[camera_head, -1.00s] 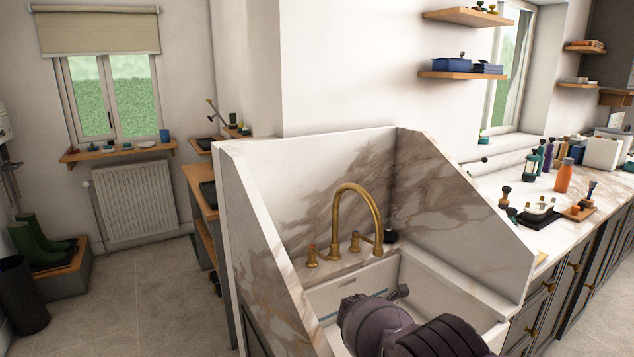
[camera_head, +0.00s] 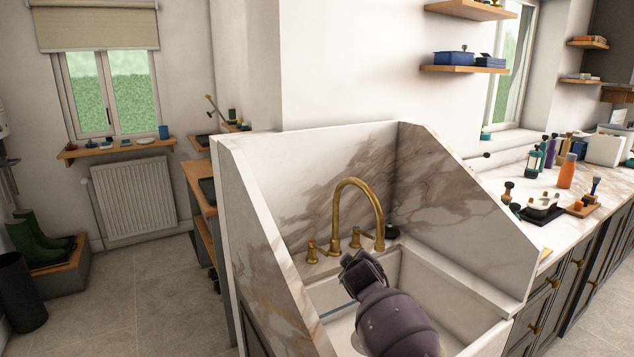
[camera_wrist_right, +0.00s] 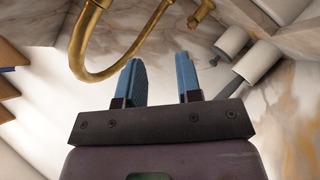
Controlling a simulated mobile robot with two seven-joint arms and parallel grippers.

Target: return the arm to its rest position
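My right arm comes in from the bottom of the head view. Its gripper (camera_head: 364,266) is over the white sink (camera_head: 415,285), just in front of the brass tap (camera_head: 357,210). In the right wrist view the two blue fingers of the gripper (camera_wrist_right: 159,72) stand apart with nothing between them. The curved spout of the tap (camera_wrist_right: 100,75) shows beyond the left finger there; I cannot tell the exact gap. My left gripper is in neither view.
Marbled splash walls (camera_head: 320,175) close the sink in at the back and both sides. The counter (camera_head: 545,190) at right holds an orange bottle (camera_head: 567,171) and a dark tray (camera_head: 540,214) with small items. Green boots (camera_head: 38,240) stand at far left, beside open floor.

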